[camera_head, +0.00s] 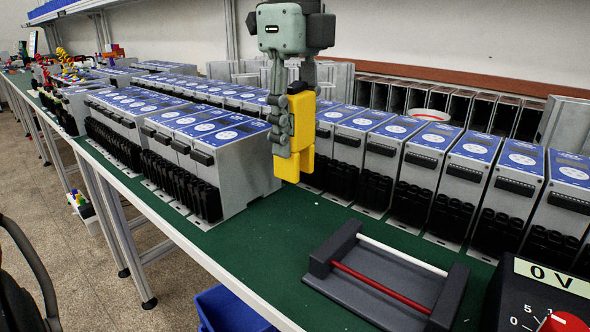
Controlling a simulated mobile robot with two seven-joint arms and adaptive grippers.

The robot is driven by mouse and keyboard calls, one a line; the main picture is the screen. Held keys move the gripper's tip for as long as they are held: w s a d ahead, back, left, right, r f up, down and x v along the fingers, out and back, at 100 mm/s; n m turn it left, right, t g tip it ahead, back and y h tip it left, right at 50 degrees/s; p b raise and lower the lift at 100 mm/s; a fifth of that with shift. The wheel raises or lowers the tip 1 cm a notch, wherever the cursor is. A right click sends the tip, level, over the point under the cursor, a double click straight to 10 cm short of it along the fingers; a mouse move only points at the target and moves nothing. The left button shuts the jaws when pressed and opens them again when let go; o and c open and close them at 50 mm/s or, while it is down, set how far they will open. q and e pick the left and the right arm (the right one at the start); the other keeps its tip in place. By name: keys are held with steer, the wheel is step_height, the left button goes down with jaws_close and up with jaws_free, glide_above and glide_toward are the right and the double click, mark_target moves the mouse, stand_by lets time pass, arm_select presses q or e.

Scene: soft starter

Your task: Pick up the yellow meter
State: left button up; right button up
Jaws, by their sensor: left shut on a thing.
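The yellow meter (306,148) is upright in the middle of the camera_head view, in front of the rows of grey units. My left gripper (290,135) reaches down from above and is shut on the meter's upper part. Its fingers cover part of the meter's left side. The meter's lower end appears above the green table top (262,240), though the exact gap is hard to tell. My right gripper is not in view.
Rows of grey units with blue tops (470,150) stand behind and to the left. A dark stand with a red and a white rod (385,275) lies at front right. A black box with a red knob and "0 V" label (545,290) is at the right corner. A blue bin (228,310) sits below the table edge.

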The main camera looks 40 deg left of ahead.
mark_target(296, 84)
arm_select(q)
step_height(296, 84, up, 10)
steer(key=shift+f+p, duration=0.1)
steer(key=shift+p, duration=0.2)
step_height(296, 84, up, 9)
steer(key=p, duration=0.2)
steer(key=shift+r, duration=0.2)
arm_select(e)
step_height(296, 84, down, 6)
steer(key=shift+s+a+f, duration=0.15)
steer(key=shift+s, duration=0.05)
